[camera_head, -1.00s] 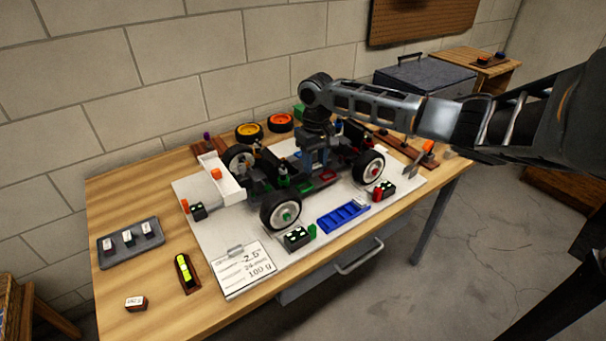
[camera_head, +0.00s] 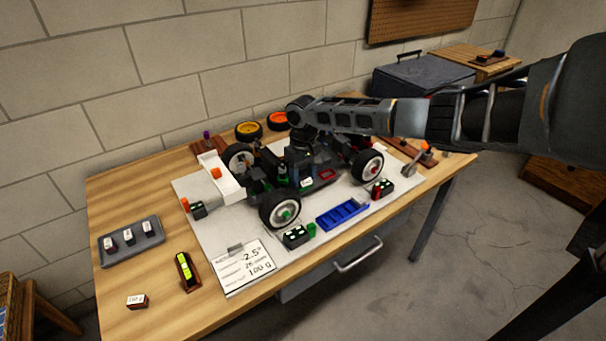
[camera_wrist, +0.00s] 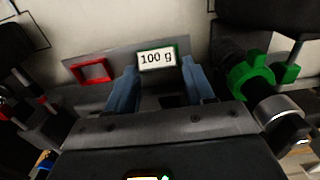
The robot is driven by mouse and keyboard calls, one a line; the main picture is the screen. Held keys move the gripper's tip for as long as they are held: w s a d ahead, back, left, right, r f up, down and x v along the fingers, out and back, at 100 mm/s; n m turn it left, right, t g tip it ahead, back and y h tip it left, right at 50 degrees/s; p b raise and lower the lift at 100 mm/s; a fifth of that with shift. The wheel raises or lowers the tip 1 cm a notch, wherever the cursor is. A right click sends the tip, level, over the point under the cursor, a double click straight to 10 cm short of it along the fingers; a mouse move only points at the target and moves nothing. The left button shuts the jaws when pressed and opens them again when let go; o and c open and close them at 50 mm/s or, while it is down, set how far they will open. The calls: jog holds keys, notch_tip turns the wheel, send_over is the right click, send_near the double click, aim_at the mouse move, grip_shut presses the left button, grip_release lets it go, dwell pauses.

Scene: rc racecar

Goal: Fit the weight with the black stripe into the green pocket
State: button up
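A small weight (camera_wrist: 157,59) with a white "100 g" label sits within the green pocket (camera_wrist: 177,50), whose green rim shows around the label in the wrist view. Its label also shows on the car in the head view (camera_head: 306,182). No black stripe can be made out on it. My gripper (camera_wrist: 161,75) is over the car's chassis. Its two blue fingers stand apart on either side of the weight, with a narrow gap visible, so it looks open. The weight's lower part and how deep it sits are hidden.
An empty red pocket (camera_wrist: 91,70) lies left of the green one in the wrist view. Wheels and a green-ringed part (camera_wrist: 250,77) crowd the gripper. A grey tray (camera_head: 131,252) holds several weights; another weight (camera_head: 137,301) lies near the table's front left.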

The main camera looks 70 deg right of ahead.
jog(key=shift+o, duration=1.1)
jog(key=shift+r, duration=0.2)
